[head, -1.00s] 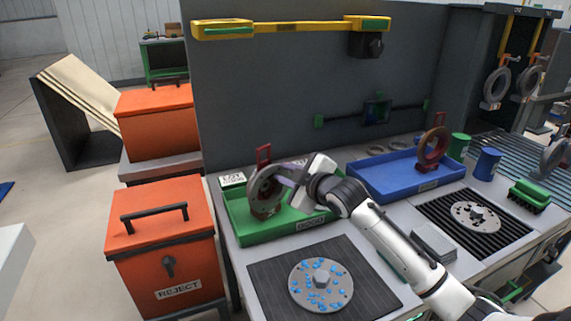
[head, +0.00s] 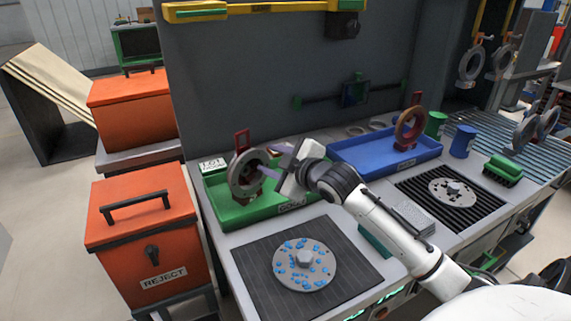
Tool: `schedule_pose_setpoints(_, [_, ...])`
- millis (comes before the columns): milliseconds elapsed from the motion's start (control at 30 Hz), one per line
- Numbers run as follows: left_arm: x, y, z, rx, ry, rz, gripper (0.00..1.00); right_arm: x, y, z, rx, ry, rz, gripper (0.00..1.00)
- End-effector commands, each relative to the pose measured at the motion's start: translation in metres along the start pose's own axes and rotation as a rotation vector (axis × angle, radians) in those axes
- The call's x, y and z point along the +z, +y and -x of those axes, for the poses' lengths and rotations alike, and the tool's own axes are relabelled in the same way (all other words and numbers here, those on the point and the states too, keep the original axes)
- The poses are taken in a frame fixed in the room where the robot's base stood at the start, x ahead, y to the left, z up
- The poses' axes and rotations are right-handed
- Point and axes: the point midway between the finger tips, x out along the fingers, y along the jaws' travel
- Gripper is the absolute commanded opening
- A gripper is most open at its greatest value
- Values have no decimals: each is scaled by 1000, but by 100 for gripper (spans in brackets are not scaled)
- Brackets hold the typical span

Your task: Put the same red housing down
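A grey ring-shaped housing (head: 234,180) stands upright in a red-brown cradle inside the green tray (head: 233,217) marked GOOD. A red frame (head: 242,139) rises behind it. A red-brown ring housing (head: 399,131) stands upright in a similar cradle in the blue tray (head: 378,167). My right gripper (head: 275,161) is just right of the grey housing. Its two purple-grey fingers are spread apart, one tip overlapping the ring's right side in the picture; whether it touches is unclear. I see nothing held between them. My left gripper is out of view.
A dark mat with a blue-spotted disc (head: 291,275) lies in front of the green tray. An orange REJECT bin (head: 130,248) stands at the left. A black grate with a disc (head: 453,191), a green brush (head: 503,170) and cups are at the right. A grey panel rises behind.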

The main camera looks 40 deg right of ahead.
Motion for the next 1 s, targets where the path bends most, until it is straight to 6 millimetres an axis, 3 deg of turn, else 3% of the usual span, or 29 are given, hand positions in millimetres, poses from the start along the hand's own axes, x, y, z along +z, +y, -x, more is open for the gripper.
schedule_pose_setpoints(200, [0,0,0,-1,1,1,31,1,-1,48,-2,-2,3,37])
schedule_pose_setpoints(400, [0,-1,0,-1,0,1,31,0,0,76,-1,-1,0,37])
schedule_pose_setpoints(600, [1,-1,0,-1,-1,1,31,0,0,86,0,-1,0,37])
schedule_pose_setpoints(1000, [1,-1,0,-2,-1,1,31,0,0,85,0,-1,0,37])
